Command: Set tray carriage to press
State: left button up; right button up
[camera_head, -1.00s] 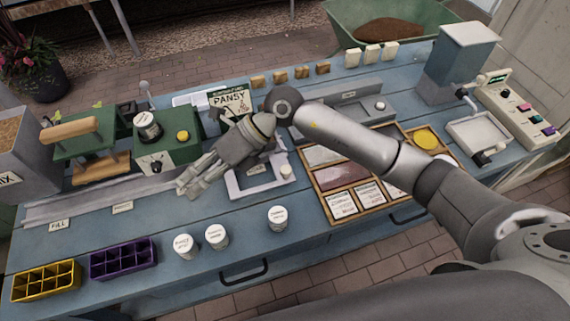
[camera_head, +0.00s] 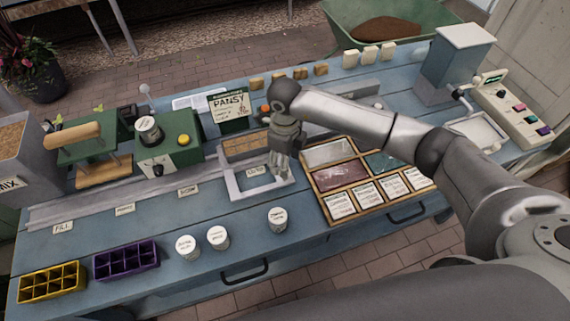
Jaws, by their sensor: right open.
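The tray carriage (camera_head: 231,184) is a pale open frame on the grey rail (camera_head: 90,209) along the blue bench. It stands right of the third label, over a further label. The press (camera_head: 74,149), a green unit with a wooden handle, stands at the left, behind the rail. My right gripper (camera_head: 279,174) points down at the carriage's right side, where its fingers hide the pale knob. It is open; whether it touches the knob cannot be told. My left gripper is not in view.
A green machine with a yellow button (camera_head: 168,150) and a pansy sign (camera_head: 229,110) stand behind the rail. A wooden seed box (camera_head: 335,215) is right of the carriage. White pots (camera_head: 277,219) and cell trays (camera_head: 125,260) line the front. The rail left of the carriage looks clear.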

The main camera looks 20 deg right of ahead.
jog(key=shift+f+p, duration=0.35)
jog(key=shift+f, duration=1.7)
grip_shut()
